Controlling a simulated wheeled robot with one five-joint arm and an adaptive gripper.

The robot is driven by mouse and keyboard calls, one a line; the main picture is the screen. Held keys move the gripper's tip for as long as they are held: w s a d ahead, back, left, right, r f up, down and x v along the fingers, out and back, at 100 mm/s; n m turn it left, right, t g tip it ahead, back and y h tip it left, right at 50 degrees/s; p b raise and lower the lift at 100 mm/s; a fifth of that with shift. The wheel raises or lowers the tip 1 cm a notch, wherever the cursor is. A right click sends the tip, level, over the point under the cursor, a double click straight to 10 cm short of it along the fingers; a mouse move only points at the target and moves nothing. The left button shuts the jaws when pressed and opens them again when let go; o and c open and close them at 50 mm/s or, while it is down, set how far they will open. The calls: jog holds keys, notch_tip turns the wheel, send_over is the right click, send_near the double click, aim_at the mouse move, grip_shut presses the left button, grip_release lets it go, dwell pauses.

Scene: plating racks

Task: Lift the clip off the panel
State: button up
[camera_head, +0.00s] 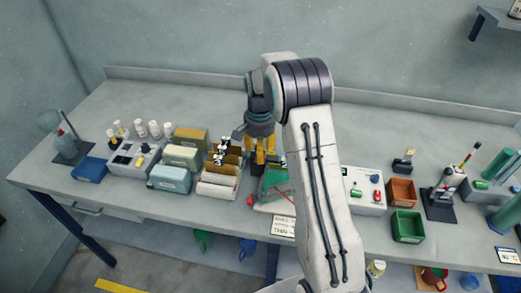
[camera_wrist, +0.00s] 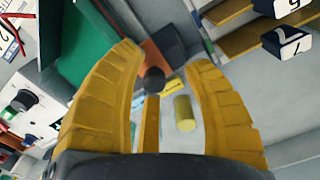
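Black clips with white numbered faces (camera_wrist: 290,43) sit at the upper right in the wrist view, by brown panels (camera_wrist: 236,40). In the head view the clips (camera_head: 221,146) show small on the upper edges of brown panels (camera_head: 232,158) standing in a white rack (camera_head: 216,190). My gripper (camera_head: 262,160) points down just right of the rack. In the wrist view its two yellow fingers (camera_wrist: 170,60) are spread apart, with no clip between them. The clips lie outside the right finger.
A green sloped item (camera_head: 273,184) stands close under and right of my gripper. Yellow and blue boxes (camera_head: 170,178) stand left of the rack. An orange bin (camera_head: 401,191) and a green bin (camera_head: 408,226) are farther right. The back of the bench is mostly clear.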

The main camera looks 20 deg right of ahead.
jog(key=shift+r, duration=0.1)
notch_tip(320, 180, up, 12)
dwell(0.8)
dwell(0.5)
